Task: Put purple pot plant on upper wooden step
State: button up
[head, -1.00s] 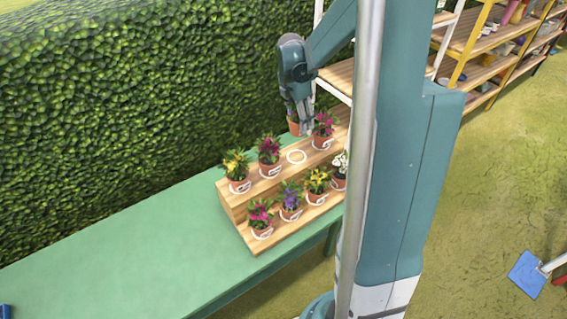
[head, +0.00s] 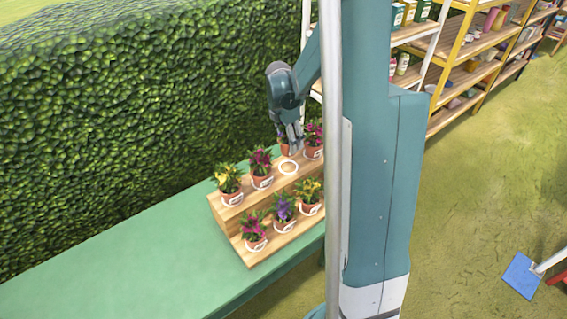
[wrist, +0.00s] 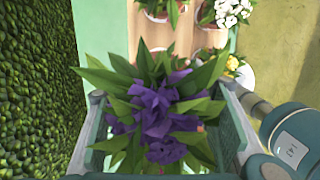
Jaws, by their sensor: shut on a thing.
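My gripper (head: 290,146) is shut on a potted plant with purple flowers (wrist: 160,120), its fingers on both sides in the wrist view. In the head view its terracotta pot (head: 286,151) shows just above and behind a white ring (head: 289,167) on the upper wooden step (head: 273,183). The ring is empty, between two pots with pink-red flowers. I cannot tell whether the held pot touches the step. The pot's base is hidden in the wrist view. Another purple pot plant (head: 283,208) stands on the lower step.
On the upper step stand a yellow plant (head: 229,181) and pink-red plants (head: 261,166) (head: 314,138). The lower step holds a pink plant (head: 254,229) and a yellow one (head: 309,192). The green table (head: 130,255) is clear at left. A hedge (head: 120,100) stands behind.

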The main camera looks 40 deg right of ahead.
aim_at(287, 143)
jog(key=shift+f, duration=2.35)
jog(key=shift+f, duration=0.1)
jog(key=shift+f, duration=2)
jog(key=shift+f, duration=0.15)
jog(key=o, duration=1.1)
jog(key=shift+r, duration=0.2)
jog(key=shift+a+r, duration=0.3)
jog(key=shift+r, duration=1.65)
jog(key=shift+a+r, duration=0.35)
jog(key=shift+r, duration=1.65)
jog(key=shift+a+r, duration=0.3)
jog(key=shift+r, duration=1.65)
